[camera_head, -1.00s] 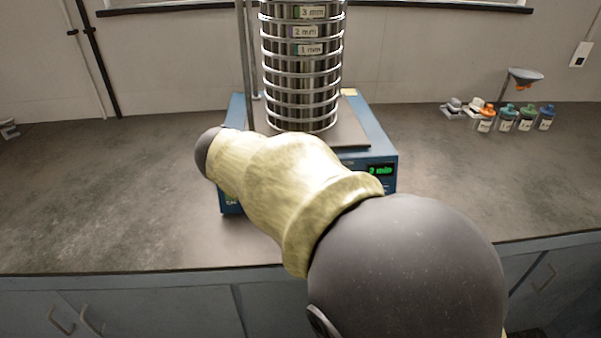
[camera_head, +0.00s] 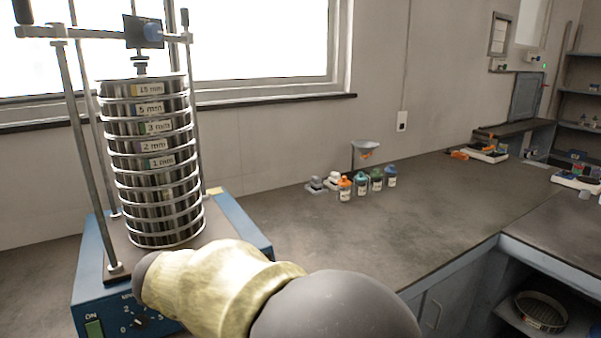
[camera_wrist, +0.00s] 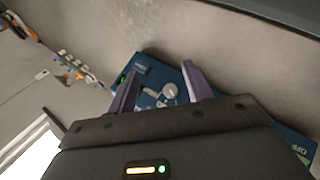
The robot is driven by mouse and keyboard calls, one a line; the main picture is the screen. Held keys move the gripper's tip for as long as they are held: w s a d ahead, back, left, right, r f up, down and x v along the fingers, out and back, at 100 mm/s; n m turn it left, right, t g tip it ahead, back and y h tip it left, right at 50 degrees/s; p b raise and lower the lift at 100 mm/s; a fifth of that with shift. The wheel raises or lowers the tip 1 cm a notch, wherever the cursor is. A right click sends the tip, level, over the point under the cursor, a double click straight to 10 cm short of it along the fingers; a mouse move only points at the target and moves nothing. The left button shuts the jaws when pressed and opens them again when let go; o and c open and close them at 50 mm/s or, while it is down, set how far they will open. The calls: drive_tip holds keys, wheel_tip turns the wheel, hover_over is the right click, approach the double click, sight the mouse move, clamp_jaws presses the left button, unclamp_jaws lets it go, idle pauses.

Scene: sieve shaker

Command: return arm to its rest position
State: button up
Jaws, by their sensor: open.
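My gripper (camera_wrist: 158,92) shows in the wrist view with its two purple fingers apart and nothing between them. Beyond the fingers is the blue control panel of the sieve shaker (camera_wrist: 143,66), with a round knob (camera_wrist: 170,90); no contact can be made out. In the head view my arm crosses the bottom in front of the shaker base (camera_head: 92,295), and the gripper itself is not visible there. The sieve stack (camera_head: 150,165) stands upright on the base under the clamp bar.
Several small capped bottles (camera_head: 361,184) and a funnel on a stand (camera_head: 366,150) are on the counter (camera_head: 330,235) right of the shaker. The counter between them and the front edge is clear. A round sieve (camera_head: 541,312) lies on a low shelf at the right.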

drive_tip(key=s+d+f+m+g+y, duration=0.1)
drive_tip(key=s+d+f+m, duration=0.25)
drive_tip(key=d, duration=0.65)
drive_tip(key=s+d+f+m+g+y, duration=0.1)
drive_tip(key=s+d+f+m+g, duration=0.15)
drive_tip(key=d+f, duration=0.45)
drive_tip(key=s+d+f+m+g+y, duration=0.15)
drive_tip(key=s+d+m, duration=0.25)
drive_tip(key=d, duration=0.8)
wheel_tip(320, 180, up, 24)
drive_tip(key=t+p, duration=0.1)
drive_tip(key=p, duration=2.2)
drive_tip(key=shift+d+f+p, duration=0.15)
drive_tip(key=shift+f+p, duration=0.05)
drive_tip(key=shift+p, duration=0.15)
drive_tip(key=shift+s, duration=0.1)
